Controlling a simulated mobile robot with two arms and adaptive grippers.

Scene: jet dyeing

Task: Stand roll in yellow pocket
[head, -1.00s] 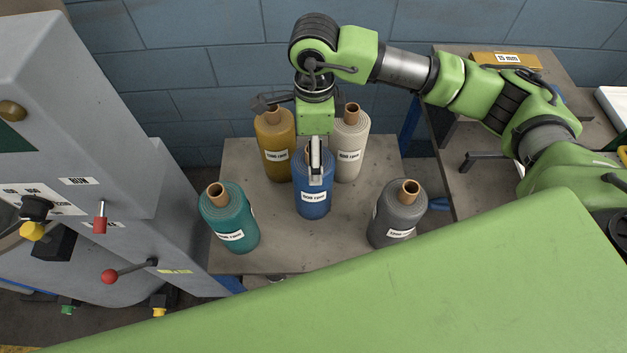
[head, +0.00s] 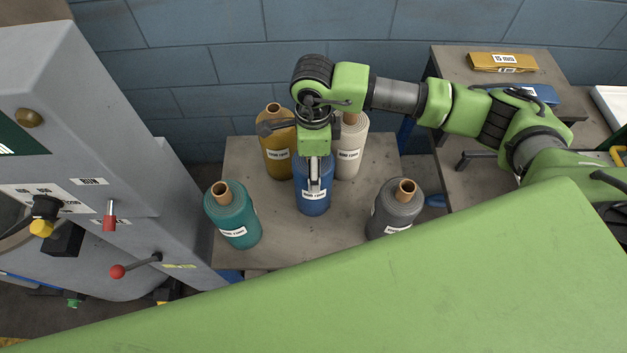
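A blue roll (head: 312,203) stands upright at the middle of the grey table, with a white label on its front. My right gripper (head: 314,186) points down at the top of this roll, and its visible finger overlaps the roll's upper front. The gripper hides the roll's core, so I cannot tell whether it is touching or gripping. My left gripper is not in view. I see no clear yellow pocket; a flat yellow piece (head: 485,62) labelled 15 mm lies on the right-hand table.
Around the blue roll stand a yellow-brown roll (head: 270,140), a cream roll (head: 351,152), a teal roll (head: 231,215) and a grey roll (head: 391,212). The table (head: 290,238) has bare room between the front rolls. A grey machine (head: 110,140) with levers stands left; a blue piece (head: 541,94) lies right.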

